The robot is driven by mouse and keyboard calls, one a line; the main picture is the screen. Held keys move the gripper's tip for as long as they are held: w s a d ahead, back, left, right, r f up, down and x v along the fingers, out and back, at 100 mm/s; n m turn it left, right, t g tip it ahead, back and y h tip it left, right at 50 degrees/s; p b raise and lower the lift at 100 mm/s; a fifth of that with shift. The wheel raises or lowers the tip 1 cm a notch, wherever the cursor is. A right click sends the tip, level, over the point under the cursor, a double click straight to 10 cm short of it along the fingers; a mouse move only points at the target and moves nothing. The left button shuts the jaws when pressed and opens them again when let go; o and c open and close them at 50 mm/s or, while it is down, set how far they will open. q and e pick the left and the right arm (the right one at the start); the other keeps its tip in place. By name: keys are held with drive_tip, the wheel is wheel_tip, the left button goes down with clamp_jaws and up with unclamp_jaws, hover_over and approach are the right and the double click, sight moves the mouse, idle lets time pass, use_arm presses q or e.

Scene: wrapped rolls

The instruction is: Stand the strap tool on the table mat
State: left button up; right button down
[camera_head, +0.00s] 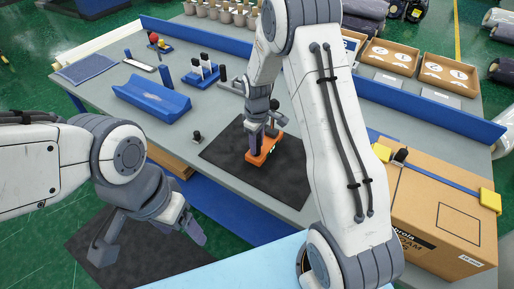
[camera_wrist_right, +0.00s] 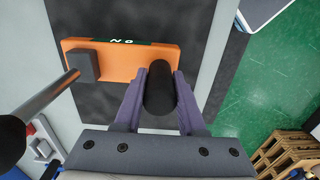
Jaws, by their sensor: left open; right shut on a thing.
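The strap tool (camera_head: 262,153) has an orange body, which also fills the upper part of the right wrist view (camera_wrist_right: 120,68). A grey lever with a black knob sticks out from it. My right gripper (camera_head: 270,125) is shut on its black handle (camera_wrist_right: 159,90). The tool is over the black table mat (camera_head: 225,150), near its middle; I cannot tell whether it touches the mat. The arm hides the mat's right part. My left gripper (camera_head: 152,240) is open and empty, off the table's front edge, above a dark floor mat.
A strapped cardboard box (camera_head: 430,215) with yellow corner pieces stands at right. A blue cradle (camera_head: 152,98), a blue rack (camera_head: 200,74) and a small black-topped piece (camera_head: 197,137) are on the table left of the mat.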

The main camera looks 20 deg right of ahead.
wheel_tip(320, 180, down, 2)
drive_tip(key=shift+f+p, duration=0.1)
drive_tip(key=shift+p, duration=0.2)
drive_tip(key=shift+f, duration=0.3)
drive_tip(key=shift+f, duration=0.1)
drive_tip(key=c, duration=0.5)
unclamp_jaws()
